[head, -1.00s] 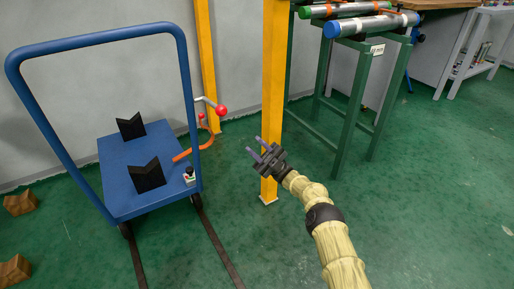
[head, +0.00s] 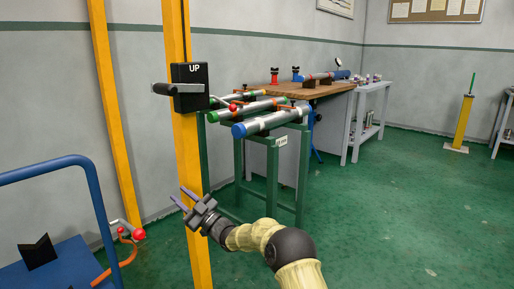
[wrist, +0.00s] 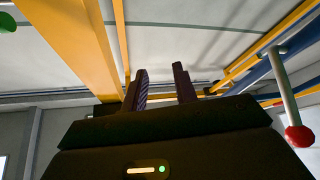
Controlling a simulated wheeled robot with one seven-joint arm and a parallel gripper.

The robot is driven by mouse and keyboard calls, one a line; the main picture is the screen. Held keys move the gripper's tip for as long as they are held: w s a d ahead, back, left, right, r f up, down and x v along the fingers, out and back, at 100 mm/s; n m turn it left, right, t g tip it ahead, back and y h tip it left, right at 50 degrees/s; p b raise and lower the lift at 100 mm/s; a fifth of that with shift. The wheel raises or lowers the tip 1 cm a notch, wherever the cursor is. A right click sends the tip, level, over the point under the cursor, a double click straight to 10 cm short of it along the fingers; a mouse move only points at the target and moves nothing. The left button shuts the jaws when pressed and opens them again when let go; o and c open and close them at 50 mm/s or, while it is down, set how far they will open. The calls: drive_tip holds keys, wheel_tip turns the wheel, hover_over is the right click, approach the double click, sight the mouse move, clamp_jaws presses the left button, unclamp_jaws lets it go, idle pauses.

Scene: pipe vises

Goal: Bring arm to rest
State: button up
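My gripper (head: 184,200) is in front of the lower part of the yellow post in the head view, with its fingers pointing up and to the left. Its two dark fingers (wrist: 162,85) stand apart in the wrist view, with nothing between them. My arm, in a pale yellow sleeve, reaches in from the bottom of the head view. The gripper holds nothing that I can see. In the head view I cannot tell whether it touches the post.
A yellow post (head: 180,130) carries a black box (head: 189,88) marked UP with a lever. A blue cart (head: 60,265) stands at left. A green rack (head: 272,170) holds several pipes (head: 270,121). A workbench (head: 318,90) stands behind. Green floor (head: 400,220) at right is open.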

drive_tip(key=s+d+m+h+p, duration=0.2)
drive_tip(key=s+d+m+h, duration=0.15)
drive_tip(key=d+h, duration=0.35)
drive_tip(key=s+d+m+h+p, duration=0.2)
drive_tip(key=d+m+h+p, duration=0.15)
drive_tip(key=d, duration=0.65)
drive_tip(key=s+d+m+h+p, duration=0.2)
drive_tip(key=s+d+m+h, duration=0.15)
drive_tip(key=d+h, duration=0.4)
drive_tip(key=s+d+m+g+h+p, duration=0.1)
drive_tip(key=s+d+m+g+p, duration=0.3)
drive_tip(key=s, duration=0.6)
drive_tip(key=s+d+m+g+h+b, duration=0.1)
drive_tip(key=s+d, duration=0.5)
drive_tip(key=s, duration=0.3)
drive_tip(key=s+d+m+g+h+p, duration=0.1)
drive_tip(key=s+d+m+g+p, duration=0.3)
drive_tip(key=s, duration=0.6)
wheel_tip(320, 180, up, 37)
drive_tip(key=n+p, duration=0.2)
drive_tip(key=p, duration=3.3)
drive_tip(key=shift+w+d+t, duration=0.25)
drive_tip(key=shift+w+t, duration=0.15)
